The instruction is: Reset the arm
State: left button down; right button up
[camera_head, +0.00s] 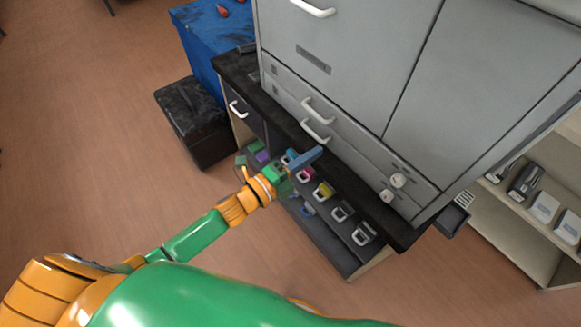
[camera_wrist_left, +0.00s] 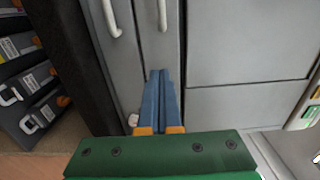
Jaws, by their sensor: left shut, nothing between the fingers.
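My left arm reaches in from the lower left in the head view. Its gripper (camera_head: 306,158) has blue fingers and is shut and empty in front of the dark counter edge, above the toner cartridges. In the left wrist view the closed blue fingers (camera_wrist_left: 161,92) point toward the grey printer front (camera_wrist_left: 235,40). Several toner cartridges stand on the dark shelf below, among them a yellow one (camera_head: 323,191) and a black one (camera_head: 342,211). The arm and gripper hide part of the shelf. My right gripper is not in view.
The large grey printer (camera_head: 345,70) with white handles stands on the black counter (camera_head: 290,125). A blue box (camera_head: 205,40) and a black box (camera_head: 193,120) stand to the left. A shelf (camera_head: 510,225) with white boxes is at the right. The wooden floor at left is clear.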

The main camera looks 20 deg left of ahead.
pick_arm(q)
jog(key=v, duration=0.5)
jog(key=s+a+f+n+g+y+p, duration=0.1)
jog(key=s+a+f+n+y, duration=0.2)
jog(key=f, duration=0.4)
jog(key=s+a+f+n+g+y, duration=0.1)
jog(key=a+f+n+g+y, duration=0.15)
jog(key=f+n, duration=0.3)
jog(key=s+a+f+n+g+y+p, duration=0.1)
jog(key=s+a+f+n+y, duration=0.2)
jog(key=f, duration=0.5)
jog(key=s+f+n+g+y, duration=0.1)
jog(key=s+f+n+g, duration=0.3)
jog(key=s, duration=0.8)
jog(key=s+a+f+n+g+y+p, duration=0.1)
jog(key=s+f+n+g, duration=0.4)
jog(key=s, duration=0.7)
notch_tip(320, 180, down, 4)
jog(key=shift+s+a+r+n, duration=0.15)
jog(key=shift+s+a+n, duration=0.15)
jog(key=shift+n, duration=0.85)
